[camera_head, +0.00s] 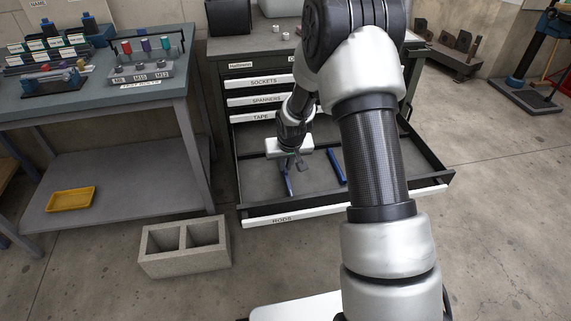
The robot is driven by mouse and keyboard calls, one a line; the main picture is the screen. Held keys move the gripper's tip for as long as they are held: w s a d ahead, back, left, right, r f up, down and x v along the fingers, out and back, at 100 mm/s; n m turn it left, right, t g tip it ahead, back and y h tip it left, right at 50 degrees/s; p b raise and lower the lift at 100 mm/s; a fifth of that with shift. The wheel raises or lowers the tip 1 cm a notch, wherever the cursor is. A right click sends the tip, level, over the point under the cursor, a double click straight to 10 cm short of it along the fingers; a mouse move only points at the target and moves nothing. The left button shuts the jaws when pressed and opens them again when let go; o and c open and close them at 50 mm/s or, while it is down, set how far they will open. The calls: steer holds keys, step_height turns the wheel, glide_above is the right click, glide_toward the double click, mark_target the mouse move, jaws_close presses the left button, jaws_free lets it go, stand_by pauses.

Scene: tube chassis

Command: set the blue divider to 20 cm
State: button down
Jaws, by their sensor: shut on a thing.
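The hand and fingers partly hide the bar's upper part. The other blue bar (338,167) lies apart to the right, running roughly front to back. No scale marks can be read, so the 20 cm position cannot be made out.
Shut drawers labelled SOCKETS (264,82) and SPANNERS (266,100) are above the open one. A workbench (95,90) stands left. A concrete block (184,245) lies on the floor left of the drawer front. My arm hides part of the drawer's right side.

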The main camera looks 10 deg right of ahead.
stand_by(0.8)
steer(key=d, duration=0.5)
steer(key=shift+d+p, duration=0.3)
steer(key=shift+p, duration=0.1)
steer(key=c, duration=1.8)
jaws_free()
steer(key=shift+c, duration=0.2)
steer(key=shift+r, duration=0.15)
steer(key=p+v, duration=0.4)
steer(key=v, duration=1.3)
steer(key=shift+s, duration=0.2)
steer(key=shift+r, duration=0.1)
